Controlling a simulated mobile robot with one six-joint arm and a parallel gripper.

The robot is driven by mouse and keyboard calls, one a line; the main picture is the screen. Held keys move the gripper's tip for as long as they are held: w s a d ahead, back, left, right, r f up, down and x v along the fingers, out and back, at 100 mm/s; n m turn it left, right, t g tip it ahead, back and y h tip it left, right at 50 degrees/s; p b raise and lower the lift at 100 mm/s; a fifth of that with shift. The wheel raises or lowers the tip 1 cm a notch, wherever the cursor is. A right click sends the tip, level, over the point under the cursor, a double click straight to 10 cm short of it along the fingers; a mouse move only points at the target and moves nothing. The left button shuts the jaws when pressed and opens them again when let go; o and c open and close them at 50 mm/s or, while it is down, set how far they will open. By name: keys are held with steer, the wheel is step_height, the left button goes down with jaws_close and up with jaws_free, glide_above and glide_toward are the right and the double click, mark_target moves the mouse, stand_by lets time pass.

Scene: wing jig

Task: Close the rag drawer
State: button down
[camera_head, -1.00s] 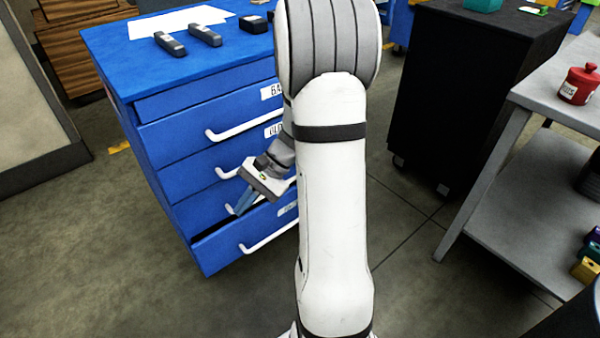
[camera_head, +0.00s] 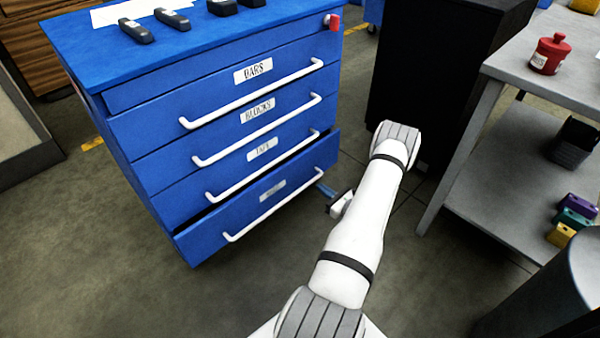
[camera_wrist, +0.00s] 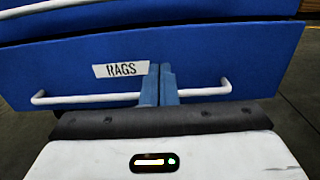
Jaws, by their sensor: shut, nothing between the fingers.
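The rag drawer (camera_head: 290,184) is the bottom drawer of the blue cabinet. It stands partly out, with a dark gap above its front. Its label reads RAGS in the wrist view (camera_wrist: 60,70), and a white bar handle (camera_head: 272,213) runs across its front. My gripper (camera_head: 321,188) is shut and empty near the right end of the drawer front. In the wrist view my two blue fingers (camera_wrist: 160,72) are together before the drawer front, right of the label and overlapping the handle. I cannot tell whether they touch the front.
The drawers above, labelled BARS (camera_head: 253,71) and BLOCKS (camera_head: 257,111) among them, look shut. A black cabinet (camera_head: 430,70) stands behind my arm. A grey shelf table (camera_head: 480,195) with a red pot (camera_head: 550,54) is at the right. The floor in front of the drawers is clear.

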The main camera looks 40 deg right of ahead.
mark_target(291, 165)
steer(key=w+b, duration=0.1)
steer(key=w, duration=0.3)
steer(key=w+b, duration=0.2)
steer(key=w, duration=0.2)
steer(key=w+a+b, duration=0.1)
steer(key=w+b, duration=0.1)
steer(key=w, duration=0.3)
steer(key=shift+f, duration=0.2)
steer(key=shift+w+r, duration=0.1)
steer(key=shift+w, duration=0.25)
